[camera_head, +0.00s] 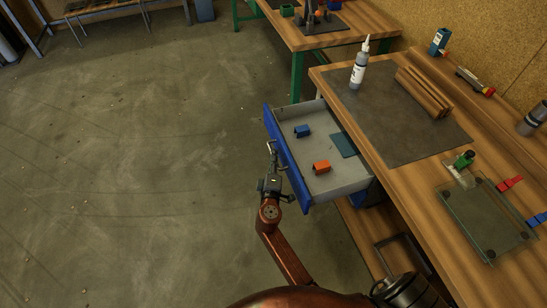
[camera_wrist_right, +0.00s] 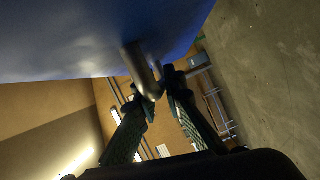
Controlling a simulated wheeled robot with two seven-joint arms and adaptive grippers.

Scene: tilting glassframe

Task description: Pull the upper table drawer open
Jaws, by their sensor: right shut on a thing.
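The upper table drawer (camera_head: 330,182) sticks out to the left of the workbench, open, with a blue front (camera_head: 287,157) and a grey inside. Its metal bar handle (camera_head: 272,147) is on the blue front. My right gripper (camera_head: 271,165) is at the handle, on the outer side of the front. In the right wrist view the two fingers (camera_wrist_right: 160,100) are closed around the grey handle (camera_wrist_right: 141,70), below the blue front (camera_wrist_right: 100,35). My left gripper is not in view.
The drawer holds a blue block (camera_head: 302,130), an orange block (camera_head: 321,167) and a flat teal piece (camera_head: 342,145). On the workbench (camera_head: 425,180) are a white bottle (camera_head: 359,65), wood strips (camera_head: 423,92) and a glass pane (camera_head: 487,220). The floor left of the drawer is clear.

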